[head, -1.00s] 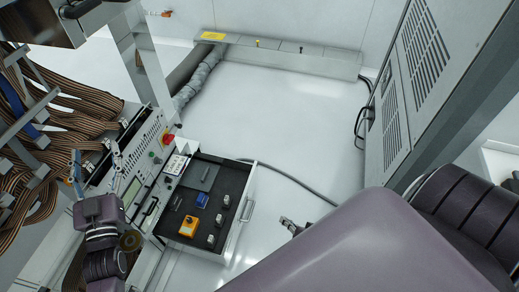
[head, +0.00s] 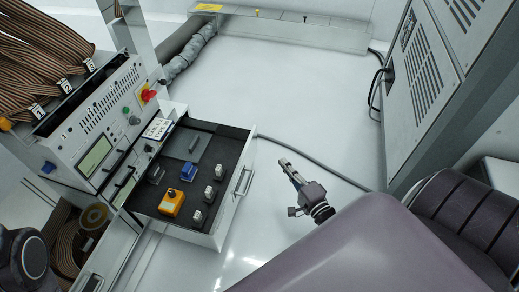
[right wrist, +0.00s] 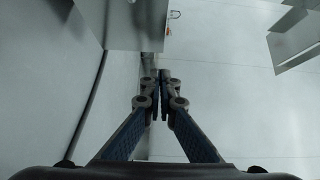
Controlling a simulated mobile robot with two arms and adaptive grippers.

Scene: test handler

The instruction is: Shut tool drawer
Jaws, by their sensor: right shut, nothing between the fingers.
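The tool drawer (head: 228,214) is pulled open from the light grey test cabinet (head: 110,108) at the left of the head view. Its front panel, with a bar handle (head: 243,180), faces right. Inside, on a black liner, lie an orange box (head: 171,203), a blue block (head: 189,172) and several small grey pieces. My right gripper (head: 284,164) is shut and empty, to the right of the handle and apart from it. Its closed fingertips also show in the right wrist view (right wrist: 155,76). My left gripper is out of view.
A grey cable (head: 310,165) runs across the floor behind my right gripper. A tall vented cabinet (head: 425,90) stands at the right. Ribbon cables (head: 35,60) hang at the upper left. White floor (head: 290,90) is clear beyond the drawer.

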